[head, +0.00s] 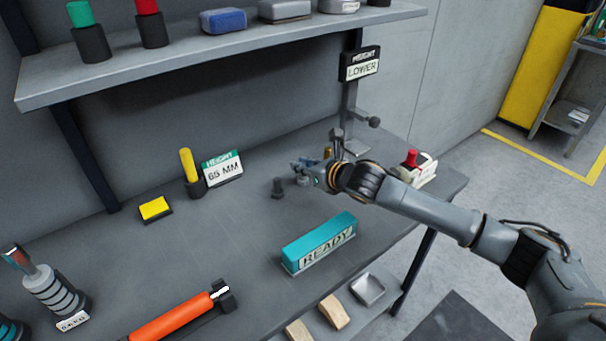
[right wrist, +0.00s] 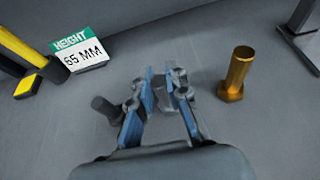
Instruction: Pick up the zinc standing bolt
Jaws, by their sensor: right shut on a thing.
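My right gripper (head: 306,165) is low over the grey bench, in the middle of the head view. Its blue-padded fingers (right wrist: 165,88) are close together around a small grey piece, the zinc bolt (head: 302,180), mostly hidden by the fingers. I cannot tell whether it is clear of the bench. A dark bolt (head: 278,188) stands just left of the gripper; it also shows in the right wrist view (right wrist: 104,108). A brass bolt (right wrist: 236,75) stands to the right of the fingers, partly hidden in the head view (head: 327,153). My left gripper is not in view.
A 65 MM height sign (head: 222,168), a yellow post (head: 188,168) and a yellow block (head: 154,208) are to the left. A teal READY block (head: 318,240) lies in front. A LOWER sign on a stand (head: 360,66) rises behind. A shelf (head: 200,62) hangs above.

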